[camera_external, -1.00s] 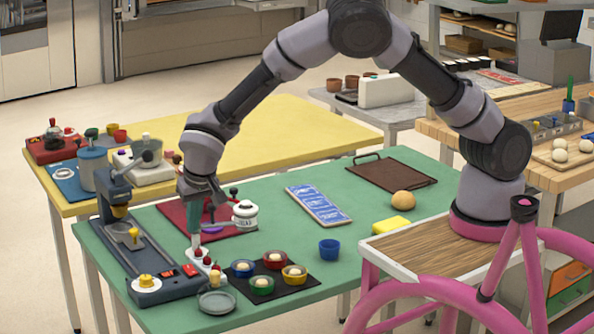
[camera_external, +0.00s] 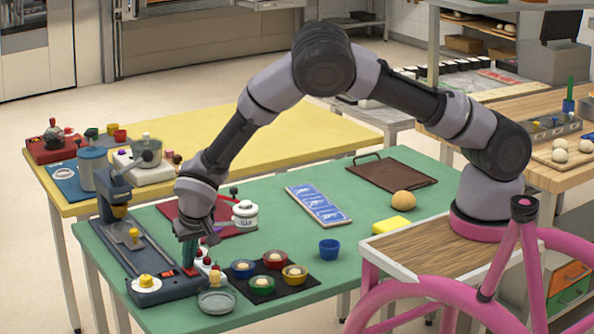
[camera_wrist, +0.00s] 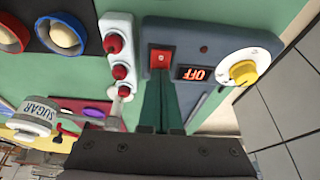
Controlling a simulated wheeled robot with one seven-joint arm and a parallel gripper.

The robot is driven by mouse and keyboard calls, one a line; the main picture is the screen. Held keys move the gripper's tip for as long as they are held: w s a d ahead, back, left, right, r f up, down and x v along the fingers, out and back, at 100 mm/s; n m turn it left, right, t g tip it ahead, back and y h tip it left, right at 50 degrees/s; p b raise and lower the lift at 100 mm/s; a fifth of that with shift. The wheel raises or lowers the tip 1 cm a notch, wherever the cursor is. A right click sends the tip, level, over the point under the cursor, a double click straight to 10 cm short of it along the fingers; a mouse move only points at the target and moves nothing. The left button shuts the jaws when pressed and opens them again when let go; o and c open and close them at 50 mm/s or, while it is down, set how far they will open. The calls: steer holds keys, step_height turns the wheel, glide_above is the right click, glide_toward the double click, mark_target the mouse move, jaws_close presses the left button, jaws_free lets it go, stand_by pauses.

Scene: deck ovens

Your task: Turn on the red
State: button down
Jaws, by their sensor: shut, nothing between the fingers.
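The red switch (camera_wrist: 161,60) is a square rocker on the dark blue-grey base of a machine (camera_external: 150,255). Beside it in the wrist view are a small display (camera_wrist: 193,74) lit with OFF and a yellow knob (camera_wrist: 243,72) on a white dial. My gripper (camera_wrist: 163,78) is shut and empty, its green fingers pointing at the red switch, with the tips at its near edge. I cannot tell whether they touch it. In the external view my gripper (camera_external: 189,264) is low over the front end of the base and partly hides the switch.
A white strip with several red knobs (camera_wrist: 118,72) stands close beside the base. A black mat (camera_external: 299,287) with several colored bowls, a grey round dish (camera_external: 217,302) and a sugar jar (camera_external: 245,213) are nearby.

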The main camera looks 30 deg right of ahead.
steer(key=shift+w, duration=0.1)
steer(key=shift+f+g, duration=0.15)
steer(key=shift+g, duration=0.15)
steer(key=shift+s+f, duration=0.1)
steer(key=shift+s, duration=0.8)
steer(key=v, duration=1.4)
steer(key=shift+s, duration=0.35)
